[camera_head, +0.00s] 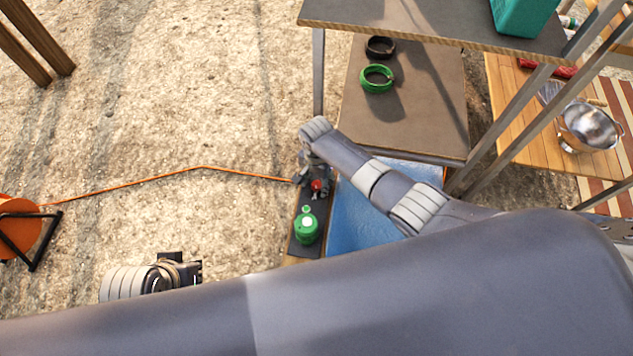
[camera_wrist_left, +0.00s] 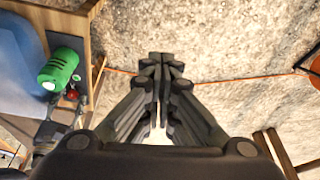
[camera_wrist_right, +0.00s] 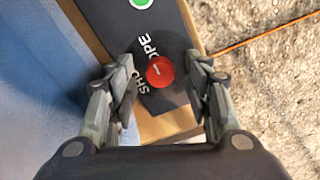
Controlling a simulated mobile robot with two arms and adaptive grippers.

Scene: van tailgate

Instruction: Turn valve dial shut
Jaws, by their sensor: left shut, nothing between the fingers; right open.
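The red valve dial (camera_wrist_right: 160,71) has a short white mark on its face and sits on a dark plate (camera_wrist_right: 178,25) lettered "SHUT" and "OPEN", partly hidden. The dial also shows small in the head view (camera_head: 317,185) and the left wrist view (camera_wrist_left: 71,94). My right gripper (camera_wrist_right: 160,62) is open, with one finger on each side of the dial. A gap shows between the fingers and the dial; depth is hard to tell. My left gripper (camera_wrist_left: 162,60) is shut and empty, over bare ground, left of the plate in the head view (camera_head: 197,270).
A green canister (camera_head: 307,228) stands on the plate close to the dial. An orange line (camera_head: 205,167) runs from an orange reel (camera_head: 20,228) to the plate. A shelf holds green (camera_head: 377,79) and black (camera_head: 380,47) rings. Sandy ground at left is mostly clear.

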